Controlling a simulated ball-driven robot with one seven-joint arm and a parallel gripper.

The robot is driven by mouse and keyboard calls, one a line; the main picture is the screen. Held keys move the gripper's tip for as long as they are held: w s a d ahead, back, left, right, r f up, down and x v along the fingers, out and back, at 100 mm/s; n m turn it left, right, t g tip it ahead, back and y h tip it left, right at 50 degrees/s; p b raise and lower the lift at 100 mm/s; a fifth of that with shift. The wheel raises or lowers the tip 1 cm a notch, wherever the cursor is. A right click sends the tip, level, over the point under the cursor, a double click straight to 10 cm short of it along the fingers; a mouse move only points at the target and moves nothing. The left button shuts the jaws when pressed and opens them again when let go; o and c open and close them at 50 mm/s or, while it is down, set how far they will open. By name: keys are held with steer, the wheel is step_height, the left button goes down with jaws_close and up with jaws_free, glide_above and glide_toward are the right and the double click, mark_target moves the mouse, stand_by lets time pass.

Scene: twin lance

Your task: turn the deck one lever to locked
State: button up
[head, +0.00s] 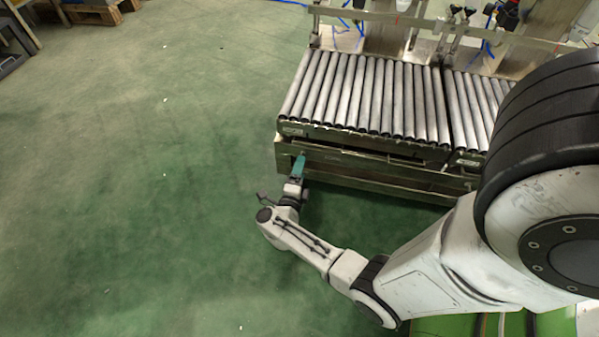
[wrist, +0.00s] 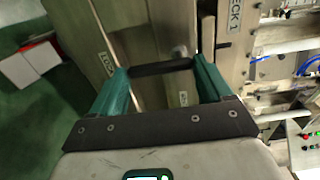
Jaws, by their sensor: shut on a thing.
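The deck one lever (wrist: 160,68) shows in the wrist view as a dark bar spanning the gap between my two teal fingertips. My gripper (head: 299,165) is shut on it, at the front left corner of the roller deck (head: 360,95) in the head view. The lever itself is too small or hidden to make out in the head view. A white sign (wrist: 234,16) with dark lettering, seemingly a deck label, shows sideways at the upper right of the wrist view. Whether the lever stands at locked is not clear.
A second roller deck (head: 480,100) adjoins on the right, partly behind my arm. A lower metal rail (head: 380,184) runs along the deck front. The green floor (head: 130,180) on the left is largely clear. A red-and-white box (wrist: 30,62) shows at the wrist view's left.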

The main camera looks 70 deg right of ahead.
steer(key=shift+f, duration=0.1)
steer(key=o, duration=1)
steer(key=a+p, duration=0.1)
steer(key=a, duration=0.2)
steer(key=a+p, duration=0.1)
steer(key=a, duration=0.3)
steer(key=s+a+p, duration=0.1)
steer(key=a, duration=0.3)
steer(key=shift+w+d, duration=0.1)
steer(key=shift+w, duration=0.05)
